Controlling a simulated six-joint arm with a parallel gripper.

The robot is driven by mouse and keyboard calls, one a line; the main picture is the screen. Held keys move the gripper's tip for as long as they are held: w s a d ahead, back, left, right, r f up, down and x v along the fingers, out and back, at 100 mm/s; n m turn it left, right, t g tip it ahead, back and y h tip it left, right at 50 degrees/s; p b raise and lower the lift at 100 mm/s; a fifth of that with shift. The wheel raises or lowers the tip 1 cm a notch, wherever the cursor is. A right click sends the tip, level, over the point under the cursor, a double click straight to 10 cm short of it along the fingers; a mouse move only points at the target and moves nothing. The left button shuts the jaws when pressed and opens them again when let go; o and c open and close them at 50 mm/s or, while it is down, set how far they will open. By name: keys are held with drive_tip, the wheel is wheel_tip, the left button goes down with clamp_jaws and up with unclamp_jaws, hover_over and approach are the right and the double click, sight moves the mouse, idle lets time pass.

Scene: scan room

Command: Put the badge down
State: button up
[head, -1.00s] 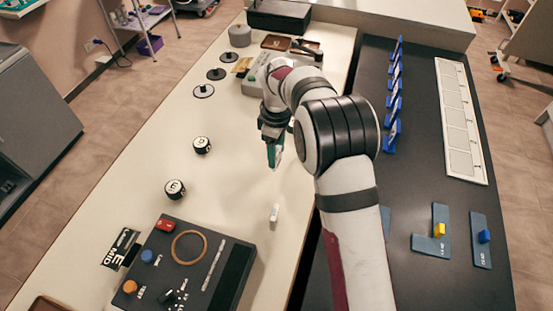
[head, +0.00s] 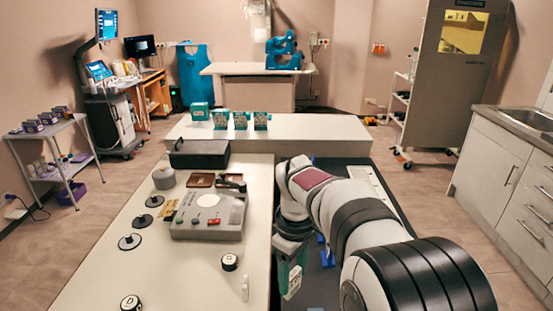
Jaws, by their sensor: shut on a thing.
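My gripper (head: 291,250) hangs low at the right edge of the cream table, beside the dark strip. It is shut on a flat teal piece with a pale patch (head: 291,281), which looks to be the badge. The piece hangs upright below the jaws. Its face is too small to read, and the fingertips are partly hidden. I cannot tell whether its lower edge touches anything.
The cream table (head: 190,275) holds a grey console (head: 209,214), black round pieces (head: 229,262) and a small white upright piece (head: 245,287). A black box (head: 199,153) stands at its far end. Teal boxes (head: 220,119) stand on the white bench (head: 310,128). My arm covers much of the dark strip.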

drive_tip(key=s+d+r+m, duration=0.6)
drive_tip(key=d+r+m, duration=0.1)
drive_tip(key=m, duration=0.3)
drive_tip(key=shift+d, duration=0.2)
drive_tip(key=s+d+f, duration=0.1)
drive_tip(key=d+f, duration=0.6)
drive_tip(key=d, duration=0.4)
drive_tip(key=d+f, duration=0.7)
drive_tip(key=d, duration=0.4)
drive_tip(key=shift+w+a+f, duration=1.1)
drive_tip(key=shift+w+f, duration=0.3)
drive_tip(key=shift+f, duration=0.5)
drive_tip(key=shift+w+a+f, duration=1.15)
drive_tip(key=shift+w+f, duration=0.3)
drive_tip(key=shift+f, duration=0.5)
drive_tip(key=shift+w+a+f, duration=1.1)
drive_tip(key=shift+w+f, duration=0.3)
drive_tip(key=shift+f, duration=0.5)
drive_tip(key=shift+f, duration=0.1)
